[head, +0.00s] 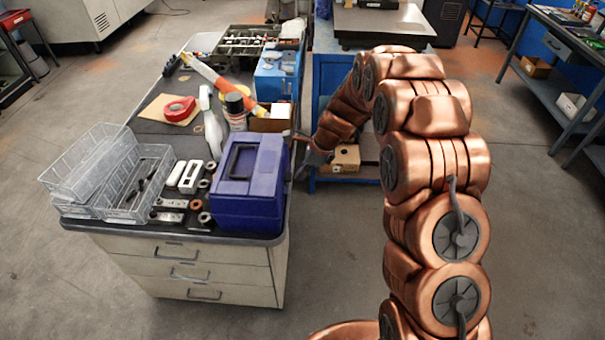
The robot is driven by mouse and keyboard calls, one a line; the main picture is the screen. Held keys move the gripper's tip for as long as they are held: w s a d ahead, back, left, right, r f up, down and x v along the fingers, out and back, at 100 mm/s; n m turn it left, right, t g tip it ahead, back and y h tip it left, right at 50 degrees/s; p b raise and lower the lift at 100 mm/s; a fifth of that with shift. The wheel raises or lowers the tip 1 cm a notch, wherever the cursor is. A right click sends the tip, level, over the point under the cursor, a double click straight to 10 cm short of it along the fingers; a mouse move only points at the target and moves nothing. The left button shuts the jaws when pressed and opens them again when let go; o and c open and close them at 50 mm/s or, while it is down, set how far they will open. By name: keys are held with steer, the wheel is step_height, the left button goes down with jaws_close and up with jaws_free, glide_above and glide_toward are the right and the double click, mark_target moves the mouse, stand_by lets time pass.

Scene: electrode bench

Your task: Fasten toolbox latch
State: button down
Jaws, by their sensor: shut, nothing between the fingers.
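The toolbox (248,207) is a dark blue case with a folded black handle on its lid. It stands at the front right corner of the workbench top, and its lid looks down. I cannot make out the latch; the side of the box facing my gripper is hidden. My gripper (301,172) is shut and empty, just right of the toolbox near its right side. Whether it touches the box I cannot tell.
Wire baskets (82,163) stand on the left of the bench (110,236). Small metal parts lie left of the toolbox. A white spray bottle (210,130), a dark can (235,112) and a cardboard box (271,122) stand behind it. The floor at front right is clear.

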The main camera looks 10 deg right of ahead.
steer(key=shift+r, duration=0.2)
step_height(320, 180, up, 10)
steer(key=b, duration=0.3)
steer(key=shift+d+f, duration=0.25)
steer(key=shift+d, duration=0.05)
stand_by(0.4)
steer(key=shift+s, duration=0.1)
steer(key=s+d+r+n+g+h, duration=0.1)
steer(key=s+n, duration=0.5)
steer(key=s, duration=0.8)
steer(key=s+d+r+n+g+h, duration=0.1)
steer(key=s+d+n, duration=0.4)
steer(key=s, duration=0.9)
steer(key=s+d+r+n+h, duration=0.3)
steer(key=s+n, duration=0.6)
steer(key=s, duration=0.5)
steer(key=shift+s+r+g, duration=0.35)
steer(key=shift+r+g, duration=0.05)
steer(key=shift+r, duration=0.1)
